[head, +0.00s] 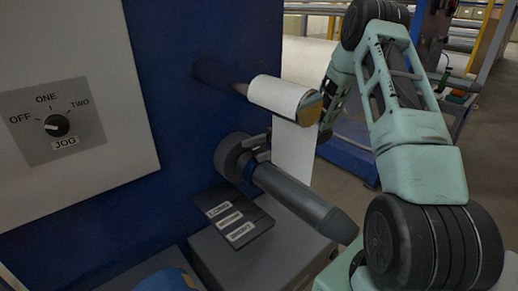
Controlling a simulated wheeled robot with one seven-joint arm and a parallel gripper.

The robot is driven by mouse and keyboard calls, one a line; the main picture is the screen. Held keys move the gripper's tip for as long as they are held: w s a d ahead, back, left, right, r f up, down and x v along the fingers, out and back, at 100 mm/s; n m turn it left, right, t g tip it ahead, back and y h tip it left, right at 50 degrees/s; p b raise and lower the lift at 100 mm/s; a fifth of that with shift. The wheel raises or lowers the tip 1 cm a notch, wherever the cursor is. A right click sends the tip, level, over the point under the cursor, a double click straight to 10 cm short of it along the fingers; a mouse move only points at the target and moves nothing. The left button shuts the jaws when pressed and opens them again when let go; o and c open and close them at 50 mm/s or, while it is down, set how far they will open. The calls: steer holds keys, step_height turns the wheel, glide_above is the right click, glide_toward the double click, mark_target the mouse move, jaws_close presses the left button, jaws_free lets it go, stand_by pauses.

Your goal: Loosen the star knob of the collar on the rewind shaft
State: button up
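The rewind shaft (300,197) is a grey bar with a tapered dark end, reaching out from the blue machine wall toward the lower right. A dark round collar (232,157) sits around its base near the wall. A small dark shape on the collar's right side may be the star knob, but I cannot make out its outline. My arm arches over from the right and comes down behind the white film roll (280,95). The wrist end shows beside the roll, apart from the collar in the picture.
White film (293,150) hangs from the roll behind the rewind shaft. A grey cabinet (270,255) below carries a dark labelled plate (234,219). A switch panel (55,124) with a JOG knob is at left. Open floor lies behind the shaft, at right.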

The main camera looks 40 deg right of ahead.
steer(key=s+d+b, duration=0.2)
steer(key=d+b, duration=0.2)
steer(key=d, duration=1.3)
steer(key=shift+s, duration=0.2)
steer(key=shift+d, duration=0.1)
